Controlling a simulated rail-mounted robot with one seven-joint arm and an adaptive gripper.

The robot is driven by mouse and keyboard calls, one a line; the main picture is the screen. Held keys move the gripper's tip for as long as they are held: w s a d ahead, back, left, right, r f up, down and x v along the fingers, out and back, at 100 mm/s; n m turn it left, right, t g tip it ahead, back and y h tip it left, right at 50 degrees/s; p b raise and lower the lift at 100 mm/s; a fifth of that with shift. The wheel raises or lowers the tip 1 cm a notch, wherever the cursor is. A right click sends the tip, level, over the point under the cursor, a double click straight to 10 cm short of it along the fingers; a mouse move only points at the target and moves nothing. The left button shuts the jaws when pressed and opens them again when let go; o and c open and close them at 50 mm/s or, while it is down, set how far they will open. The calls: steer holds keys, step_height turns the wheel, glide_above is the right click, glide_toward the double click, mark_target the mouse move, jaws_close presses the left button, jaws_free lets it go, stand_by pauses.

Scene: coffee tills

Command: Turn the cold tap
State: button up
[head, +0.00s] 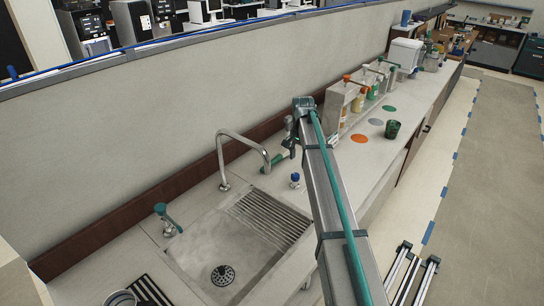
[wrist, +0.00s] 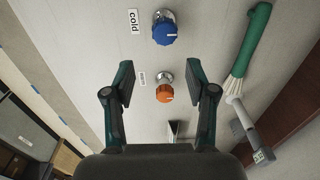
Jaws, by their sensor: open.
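The cold tap is a blue knob (wrist: 165,28) with a white pointer line on a chrome base, next to a label (wrist: 133,20) reading "cold". In the head view the blue knob (head: 294,179) stands on the counter right of the sink. An orange knob (wrist: 164,93) with its own small label sits below the blue one in the wrist view. My gripper (wrist: 160,82) is open and empty. Its fingers appear either side of the orange knob in that view, with the blue knob beyond the fingertips. In the head view my gripper (head: 291,142) is above the counter, partly hidden by my arm.
The sink (head: 228,250) has a curved spout (head: 243,137). A green-handled brush (wrist: 246,50) lies close to the right finger in the wrist view. A teal-topped item (head: 167,219) stands left of the sink. Syrup pumps (head: 358,95) and a dark green cup (head: 392,129) stand farther along.

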mark_target(296, 175)
steer(key=shift+a+r, duration=0.1)
steer(key=shift+a, duration=0.6)
step_height(296, 175, down, 9)
steer(key=b, duration=0.5)
steer(key=c, duration=0.6)
